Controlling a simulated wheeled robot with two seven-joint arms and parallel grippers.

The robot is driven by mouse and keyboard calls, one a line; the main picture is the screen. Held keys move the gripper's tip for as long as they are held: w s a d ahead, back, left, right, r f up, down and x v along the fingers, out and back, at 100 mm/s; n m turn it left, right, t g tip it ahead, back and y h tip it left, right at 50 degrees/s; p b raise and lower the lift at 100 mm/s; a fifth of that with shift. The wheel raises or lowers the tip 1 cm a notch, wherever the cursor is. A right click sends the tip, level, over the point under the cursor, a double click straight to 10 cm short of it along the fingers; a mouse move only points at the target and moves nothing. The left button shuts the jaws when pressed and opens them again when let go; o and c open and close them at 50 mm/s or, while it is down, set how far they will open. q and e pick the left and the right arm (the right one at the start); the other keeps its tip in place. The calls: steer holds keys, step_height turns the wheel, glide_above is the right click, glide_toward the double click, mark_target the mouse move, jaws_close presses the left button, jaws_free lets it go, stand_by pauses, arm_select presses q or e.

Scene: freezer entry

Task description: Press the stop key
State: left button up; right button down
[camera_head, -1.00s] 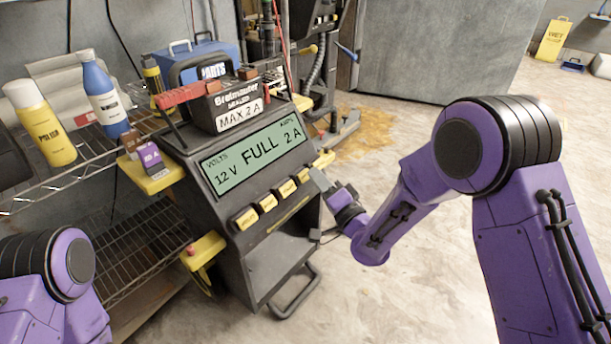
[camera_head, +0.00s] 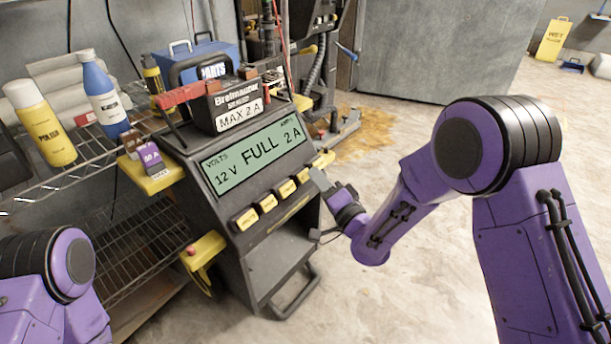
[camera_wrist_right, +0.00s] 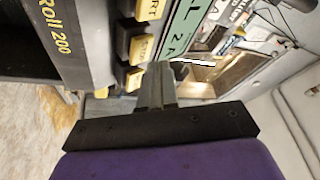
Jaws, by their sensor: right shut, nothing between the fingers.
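A dark battery charger (camera_head: 282,246) stands at the centre of the head view with a lit display (camera_head: 255,158) reading 12 V, FULL, 2 A. Below the display is a slanted row of yellow keys (camera_head: 267,203); their labels are too small to read there. My right gripper (camera_head: 320,181) is shut and empty, just right of the row's right end. In the wrist view its fingertips (camera_wrist_right: 158,72) are close to a yellow key (camera_wrist_right: 141,48) whose label I cannot read surely. I cannot tell whether they touch. My left gripper is out of view.
A battery (camera_head: 235,104) marked MAX 2 A sits on the charger. A wire shelf (camera_head: 70,172) with a yellow bottle (camera_head: 42,125) and a blue bottle (camera_head: 103,95) stands at left.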

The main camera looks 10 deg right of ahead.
stand_by(0.3)
steer(key=shift+w+a+f, duration=0.25)
steer(key=shift+w, duration=0.05)
steer(key=shift+w+a+f, duration=0.25)
steer(key=shift+w, duration=0.05)
stand_by(0.8)
steer(key=shift+s+r, duration=0.1)
steer(key=shift+s+d+r, duration=0.4)
steer(key=shift+s+d, duration=0.05)
steer(key=shift+s, duration=0.05)
steer(key=shift+p, duration=0.3)
steer(key=s+d+r+p, duration=0.1)
steer(key=s+d+r, duration=0.1)
steer(key=s, duration=0.1)
steer(key=shift+s+d+r+p, duration=0.2)
steer(key=shift+d+r+p, duration=0.1)
steer(key=shift+d+p, duration=0.1)
